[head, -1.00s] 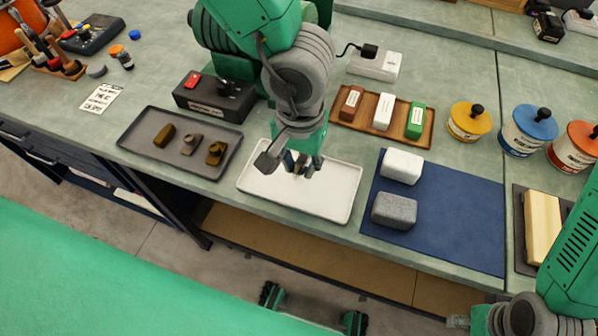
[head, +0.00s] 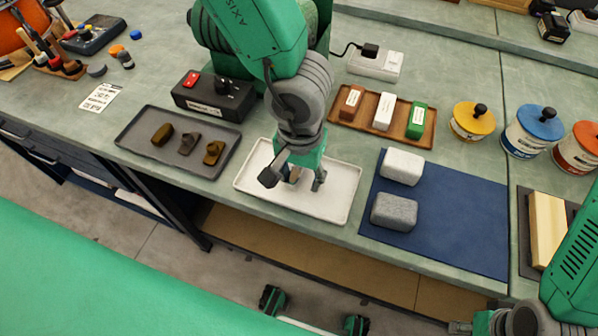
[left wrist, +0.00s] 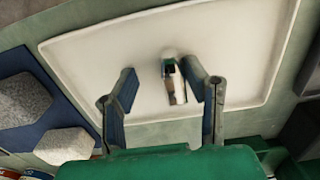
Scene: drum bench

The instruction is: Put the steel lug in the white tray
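The white tray (head: 340,205) lies on the bench in the middle of the head view. My left gripper (head: 306,180) is low over it with its fingers spread. In the left wrist view my left gripper (left wrist: 163,92) is open above the white tray (left wrist: 235,40). A small shiny metal piece, seemingly the steel lug (left wrist: 174,84), lies in the tray between the fingers, closer to one finger. It appears apart from both. In the head view the lug is hidden by the gripper. My right gripper is out of view; part of my right arm shows at lower right.
A dark tray (head: 137,142) with three brownish lugs stands left of the white tray. A blue mat (head: 450,220) with a white and a grey block lies right. Behind are a black box (head: 205,100), a wooden tray (head: 342,117) with labelled blocks, and lidded tins.

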